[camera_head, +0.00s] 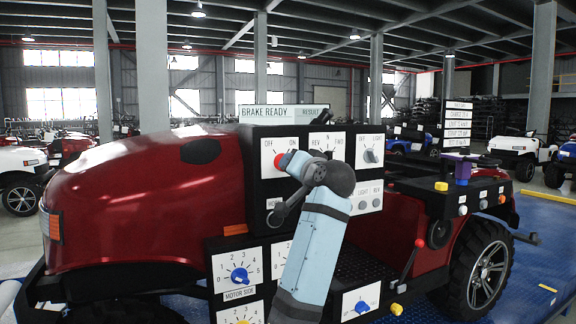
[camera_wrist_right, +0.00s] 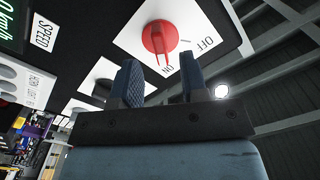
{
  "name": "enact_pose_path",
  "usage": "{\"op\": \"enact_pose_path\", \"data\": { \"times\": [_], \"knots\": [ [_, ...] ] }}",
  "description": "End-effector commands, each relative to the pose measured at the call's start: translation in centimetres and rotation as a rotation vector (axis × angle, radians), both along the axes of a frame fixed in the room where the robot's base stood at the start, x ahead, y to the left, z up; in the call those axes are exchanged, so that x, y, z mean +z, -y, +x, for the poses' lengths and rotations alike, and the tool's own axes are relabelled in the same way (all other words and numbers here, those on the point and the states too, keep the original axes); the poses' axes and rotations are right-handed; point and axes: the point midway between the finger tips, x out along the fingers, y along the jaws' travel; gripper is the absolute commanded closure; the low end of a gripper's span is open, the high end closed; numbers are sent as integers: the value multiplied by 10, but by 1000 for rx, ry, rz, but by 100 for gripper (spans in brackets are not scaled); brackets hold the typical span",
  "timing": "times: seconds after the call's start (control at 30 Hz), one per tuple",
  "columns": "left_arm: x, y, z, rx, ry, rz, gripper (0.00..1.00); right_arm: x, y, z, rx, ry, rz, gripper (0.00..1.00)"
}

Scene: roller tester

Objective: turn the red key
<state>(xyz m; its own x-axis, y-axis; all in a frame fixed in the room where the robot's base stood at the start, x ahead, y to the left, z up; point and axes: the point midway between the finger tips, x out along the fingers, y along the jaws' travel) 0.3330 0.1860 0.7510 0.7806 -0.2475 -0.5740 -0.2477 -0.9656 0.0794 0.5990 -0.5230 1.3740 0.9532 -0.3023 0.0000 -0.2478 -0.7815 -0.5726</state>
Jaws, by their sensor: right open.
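The red key (camera_wrist_right: 159,38) is a round knob with a raised tab on a white OFF/ON plate. In the wrist view its tab points down the picture, near the ON label. In the head view the red key (camera_head: 283,160) shows just beside my right gripper (camera_head: 296,165). In the wrist view my right gripper (camera_wrist_right: 161,63) is open and empty, its two dark fingers apart, just short of the key and not closed around it. In the head view the fingers are hidden behind the wrist. My left gripper is not in view.
The black console holds a FWD/REV dial (camera_head: 329,154), another dial (camera_head: 370,156) and a BRAKE READY display (camera_head: 278,112). Below are a blue knob (camera_head: 239,275) and a red-tipped lever (camera_head: 413,257). The red vehicle (camera_head: 150,200) fills the left.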

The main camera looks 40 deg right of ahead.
Motion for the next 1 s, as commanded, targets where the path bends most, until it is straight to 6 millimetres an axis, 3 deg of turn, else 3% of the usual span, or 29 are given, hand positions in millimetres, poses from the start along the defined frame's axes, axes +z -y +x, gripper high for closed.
{"op": "enact_pose_path", "data": {
  "times": [0.2,0.57,0.77,1.0],
  "knots": [
    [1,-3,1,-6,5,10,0,0,8,25,1,-2,0,60],
    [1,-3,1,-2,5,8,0,0,10,31,-1,0,-1,60],
    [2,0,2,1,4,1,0,0,10,31,-1,-1,-1,100],
    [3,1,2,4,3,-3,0,0,10,30,-1,-3,-8,100]
  ]
}}
